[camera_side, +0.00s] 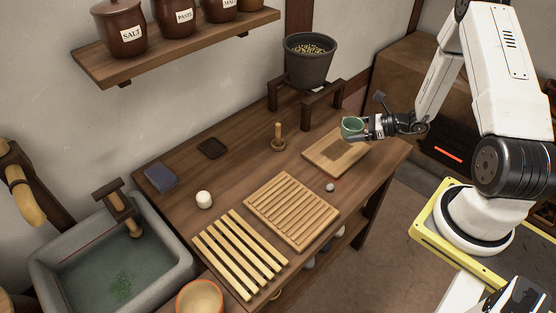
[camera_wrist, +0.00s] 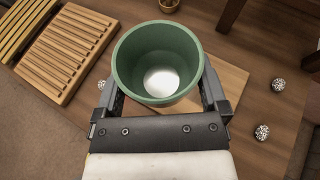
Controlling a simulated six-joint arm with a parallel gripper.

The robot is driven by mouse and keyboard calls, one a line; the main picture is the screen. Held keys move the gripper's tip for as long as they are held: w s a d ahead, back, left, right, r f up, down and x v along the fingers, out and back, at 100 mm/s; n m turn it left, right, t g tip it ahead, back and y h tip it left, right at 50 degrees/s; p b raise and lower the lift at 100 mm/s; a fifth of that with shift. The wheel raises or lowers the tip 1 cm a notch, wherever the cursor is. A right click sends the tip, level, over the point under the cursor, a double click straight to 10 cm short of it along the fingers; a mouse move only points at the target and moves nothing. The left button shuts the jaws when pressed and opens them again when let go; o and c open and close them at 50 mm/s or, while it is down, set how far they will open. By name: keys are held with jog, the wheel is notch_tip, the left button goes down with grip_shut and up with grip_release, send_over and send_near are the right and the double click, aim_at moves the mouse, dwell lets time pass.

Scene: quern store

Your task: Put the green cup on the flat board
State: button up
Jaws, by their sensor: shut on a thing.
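The green cup (camera_side: 351,127) is held in my gripper (camera_side: 358,132), which is shut on it. In the wrist view the cup (camera_wrist: 157,62) sits upright between the two fingers of my gripper (camera_wrist: 160,90), with its open top toward the camera and a pale inside bottom. The flat board (camera_side: 337,155) is a plain light wood board on the table. In the side view the cup appears above the board's upper part, apart from it. In the wrist view the board (camera_wrist: 228,82) shows behind and beside the cup, partly hidden by the cup and gripper.
A ribbed board (camera_side: 291,211) and a slatted rack (camera_side: 240,253) lie left of the flat board. A grain bucket (camera_side: 309,60) sits on a stand behind.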

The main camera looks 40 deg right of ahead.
send_over(340, 150)
jog(key=shift+s+f, duration=0.15)
jog(key=shift+f, duration=1.2)
jog(key=shift+s+f, duration=0.1)
jog(key=shift+f, duration=1.25)
jog(key=shift+w+f, duration=0.3)
jog(key=shift+f, duration=1.55)
jog(key=shift+f, duration=0.15)
jog(key=o, duration=1)
jog(key=shift+c, duration=0.2)
